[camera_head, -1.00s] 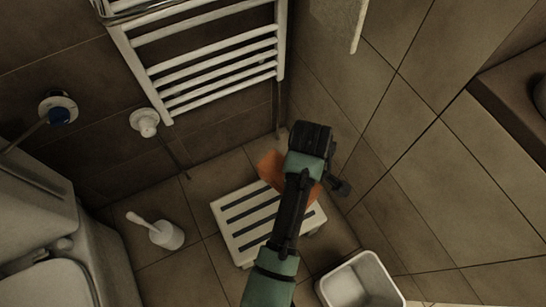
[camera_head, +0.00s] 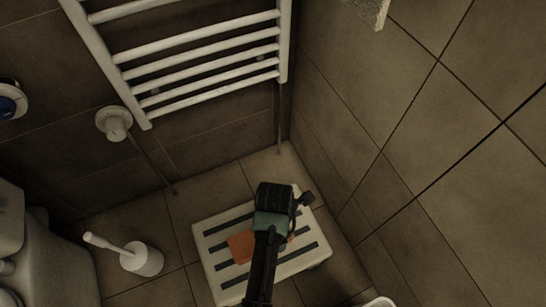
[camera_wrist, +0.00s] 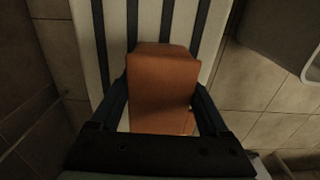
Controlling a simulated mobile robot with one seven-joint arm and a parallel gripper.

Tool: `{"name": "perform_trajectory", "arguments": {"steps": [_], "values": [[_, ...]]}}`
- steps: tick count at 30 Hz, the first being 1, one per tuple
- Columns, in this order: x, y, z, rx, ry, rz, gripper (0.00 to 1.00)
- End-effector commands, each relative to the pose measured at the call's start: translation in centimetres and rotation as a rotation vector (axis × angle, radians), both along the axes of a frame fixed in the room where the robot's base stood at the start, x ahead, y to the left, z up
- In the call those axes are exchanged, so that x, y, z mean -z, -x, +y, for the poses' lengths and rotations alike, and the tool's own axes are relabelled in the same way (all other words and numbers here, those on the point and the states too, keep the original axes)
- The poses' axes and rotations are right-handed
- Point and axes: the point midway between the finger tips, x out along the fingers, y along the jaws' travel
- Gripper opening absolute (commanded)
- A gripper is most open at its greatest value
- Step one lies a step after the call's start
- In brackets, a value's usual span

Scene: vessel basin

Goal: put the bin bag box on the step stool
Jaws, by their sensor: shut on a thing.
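The bin bag box is an orange box (camera_head: 241,247), mostly hidden by my arm in the head view. In the wrist view the orange box (camera_wrist: 163,88) sits between the two fingers of my gripper (camera_wrist: 163,100), which is shut on it. The step stool (camera_head: 212,232) is white with dark slots and stands on the floor below. The box is over the stool's slatted top, which also shows behind it in the wrist view (camera_wrist: 180,25). I cannot tell whether the box touches the top.
A toilet brush in its white holder (camera_head: 146,260) stands left of the stool, by the toilet (camera_head: 45,255). A white towel radiator (camera_head: 200,65) hangs on the back wall. A white bin (camera_head: 378,302) shows at the bottom edge, right of the stool. The tiled wall is close on the right.

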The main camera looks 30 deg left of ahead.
Motion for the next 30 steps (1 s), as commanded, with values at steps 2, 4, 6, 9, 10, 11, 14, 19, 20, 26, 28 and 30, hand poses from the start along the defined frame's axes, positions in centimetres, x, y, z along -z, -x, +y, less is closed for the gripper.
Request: {"name": "perform_trajectory", "arguments": {"steps": [2, 4, 6, 9, 10, 11, 14, 19, 20, 26, 28, 30], "values": [[1.2, -0.1, 0.0, 0.001, -0.001, -0.002, 0.21], [1.7, -0.1, 0.0, 0.002, 0.000, -0.001, 0.21], [2.5, 0.0, 0.0, 0.002, 0.000, 0.000, 0.21], [4.1, -0.1, 0.0, 0.003, 0.000, -0.001, 0.21], [4.5, -0.1, 0.0, 0.003, 0.000, -0.001, 0.21], [4.7, -0.1, 0.0, 0.003, 0.000, -0.001, 0.21], [4.8, -0.1, 0.0, 0.003, 0.000, -0.001, 0.21], [4.7, -0.1, 0.0, 0.003, -0.001, -0.002, 0.21], [4.7, -0.1, 0.0, 0.003, -0.001, -0.002, 0.21], [4.9, -0.1, 0.0, 0.003, -0.001, -0.002, 0.95], [4.9, -0.1, 0.0, 0.003, 0.000, -0.001, 1.00], [4.9, -0.1, 0.0, 0.003, 0.000, -0.001, 1.00]]}}
